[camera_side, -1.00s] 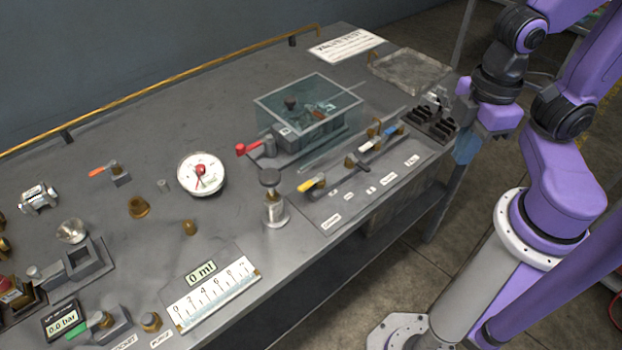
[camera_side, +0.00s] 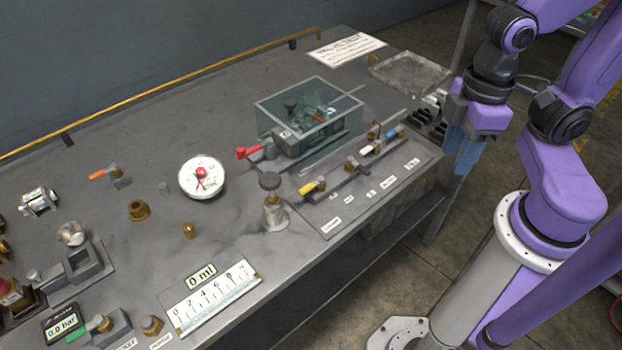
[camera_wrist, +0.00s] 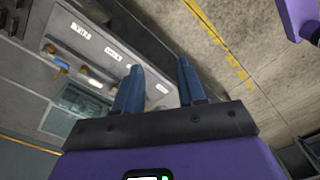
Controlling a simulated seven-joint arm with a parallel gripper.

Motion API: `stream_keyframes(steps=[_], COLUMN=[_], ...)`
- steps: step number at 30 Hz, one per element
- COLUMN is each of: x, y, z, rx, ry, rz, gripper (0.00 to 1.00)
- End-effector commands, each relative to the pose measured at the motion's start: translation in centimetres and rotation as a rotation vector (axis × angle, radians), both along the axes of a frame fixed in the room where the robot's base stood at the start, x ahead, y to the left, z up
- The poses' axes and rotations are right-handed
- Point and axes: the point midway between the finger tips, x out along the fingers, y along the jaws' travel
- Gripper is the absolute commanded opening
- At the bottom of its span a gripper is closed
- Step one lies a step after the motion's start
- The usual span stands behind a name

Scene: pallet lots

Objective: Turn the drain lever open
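A labelled plate near the table's front right edge carries a yellow lever (camera_side: 309,188), a white lever (camera_side: 369,151) and a blue lever (camera_side: 394,133). Their labels are too small to read, so I cannot tell which lever is the drain one. In the side view my gripper (camera_side: 461,165) is beyond the table's right end, apart from all levers.
A clear box (camera_side: 310,115) with a red lever (camera_side: 248,152) beside it stands behind the plate. A knobbed post (camera_side: 273,208) stands left of the plate. A clear tray (camera_side: 410,73) and a dark rack (camera_side: 428,125) lie at the right end. A dial gauge (camera_side: 202,178) sits mid-table.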

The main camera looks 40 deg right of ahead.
Motion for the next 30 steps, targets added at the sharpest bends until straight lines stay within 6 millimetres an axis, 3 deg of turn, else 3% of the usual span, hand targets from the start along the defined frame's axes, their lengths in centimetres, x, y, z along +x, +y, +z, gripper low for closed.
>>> stream_keyframes(steps=[18,24,30], x=[11.7,16.2,19.5], y=[6.0,7.0,7.3], z=[1.3,1.7,2.0], rx=[0.102,0.125,0.136], ry=[0.266,0.388,0.496], rz=[-1.499,-1.984,-2.336], gripper=[0.4,0.4,0.4])
